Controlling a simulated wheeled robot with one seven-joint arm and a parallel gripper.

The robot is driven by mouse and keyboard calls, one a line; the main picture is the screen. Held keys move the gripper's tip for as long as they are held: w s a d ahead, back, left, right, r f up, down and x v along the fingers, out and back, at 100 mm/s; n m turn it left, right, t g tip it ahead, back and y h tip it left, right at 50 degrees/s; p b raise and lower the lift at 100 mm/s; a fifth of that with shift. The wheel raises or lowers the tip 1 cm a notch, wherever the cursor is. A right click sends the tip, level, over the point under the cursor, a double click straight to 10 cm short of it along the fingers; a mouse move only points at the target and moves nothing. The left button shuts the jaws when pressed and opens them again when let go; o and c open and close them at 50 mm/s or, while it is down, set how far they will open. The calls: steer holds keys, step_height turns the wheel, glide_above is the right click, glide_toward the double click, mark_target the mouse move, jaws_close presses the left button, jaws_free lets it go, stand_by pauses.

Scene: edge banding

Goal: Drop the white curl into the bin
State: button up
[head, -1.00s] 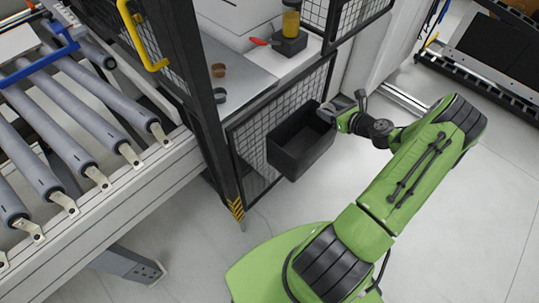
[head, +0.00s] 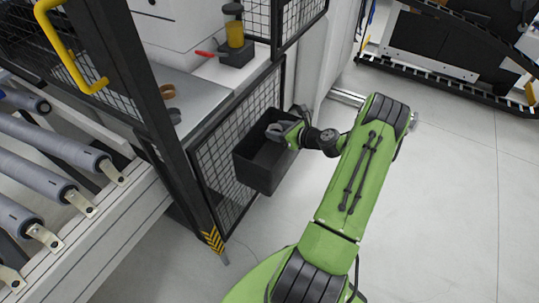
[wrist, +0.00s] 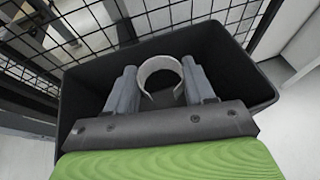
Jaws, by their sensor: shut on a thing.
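The white curl (wrist: 143,74) is an open ring-shaped strip, seen in the wrist view between the two fingers of my gripper (wrist: 161,82). The gripper is shut on it. The black bin (wrist: 82,88) lies around and beyond the fingers in that view, with the curl in front of its open inside. In the head view my gripper (head: 279,130) is at the right part of the mouth of the bin (head: 257,173), which hangs against the mesh panel. The curl cannot be made out in the head view.
A mesh guard (head: 220,160) stands behind the bin. A grey counter (head: 190,98) above it holds a brown ring (head: 167,91) and a black holder with a yellow bottle (head: 235,34). A roller conveyor (head: 60,146) is at left. The floor at right is clear.

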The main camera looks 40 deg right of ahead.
steer(key=o, duration=1.1)
steer(key=shift+s, duration=0.1)
steer(key=p+v, duration=0.3)
steer(key=v, duration=1.2)
steer(key=shift+s, duration=0.35)
